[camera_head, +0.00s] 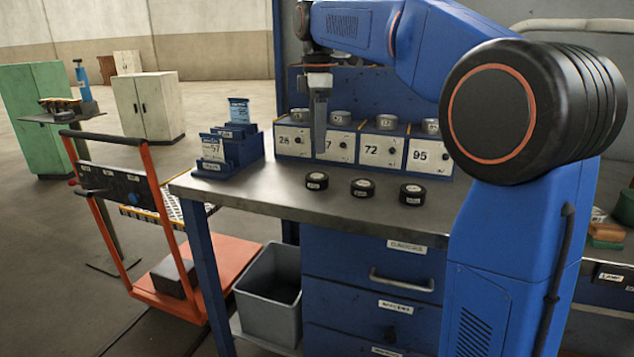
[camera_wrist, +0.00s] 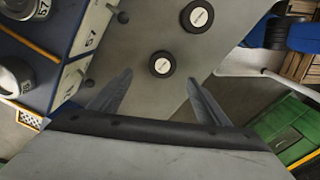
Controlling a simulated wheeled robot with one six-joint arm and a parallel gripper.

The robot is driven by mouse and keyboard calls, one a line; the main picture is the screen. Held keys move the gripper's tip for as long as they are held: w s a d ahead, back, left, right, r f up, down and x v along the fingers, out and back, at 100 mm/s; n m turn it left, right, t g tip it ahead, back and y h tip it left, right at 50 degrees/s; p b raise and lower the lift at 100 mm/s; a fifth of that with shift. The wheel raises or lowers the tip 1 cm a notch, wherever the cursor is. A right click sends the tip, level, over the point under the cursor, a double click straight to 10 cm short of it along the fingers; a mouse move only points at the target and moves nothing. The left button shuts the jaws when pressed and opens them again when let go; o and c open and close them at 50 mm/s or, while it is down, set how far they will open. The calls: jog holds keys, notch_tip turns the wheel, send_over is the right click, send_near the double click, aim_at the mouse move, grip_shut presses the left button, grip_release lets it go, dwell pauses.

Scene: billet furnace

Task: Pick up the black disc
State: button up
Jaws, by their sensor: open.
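My gripper (camera_head: 319,152) points down above the bench, over the area behind the left disc. In the wrist view my gripper (camera_wrist: 161,77) is open, its two fingers spread with nothing between them. One black disc (camera_wrist: 162,64) shows just beyond and between the fingertips, and another black disc (camera_wrist: 197,16) lies farther off. The third disc is not seen there.
Numbered boxes (camera_head: 383,150) with grey cylinders on top line the back of the bench (camera_head: 262,196), close to my gripper. A blue stepped holder (camera_head: 228,150) stands at the left. An orange cart (camera_head: 215,262) and a grey bin (camera_head: 268,296) are below.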

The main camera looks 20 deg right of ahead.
send_over(316, 176)
jog(key=f, duration=0.4)
jog(key=shift+w+d+f, duration=0.25)
jog(key=shift+w+f, duration=0.1)
jog(key=shift+f, duration=0.05)
jog(key=shift+s+a+f, duration=0.1)
jog(key=shift+s+f, duration=0.05)
jog(key=shift+f, duration=1.25)
jog(key=shift+s+a+f, duration=0.1)
jog(key=shift+f, duration=1.3)
jog(key=c, duration=1.8)
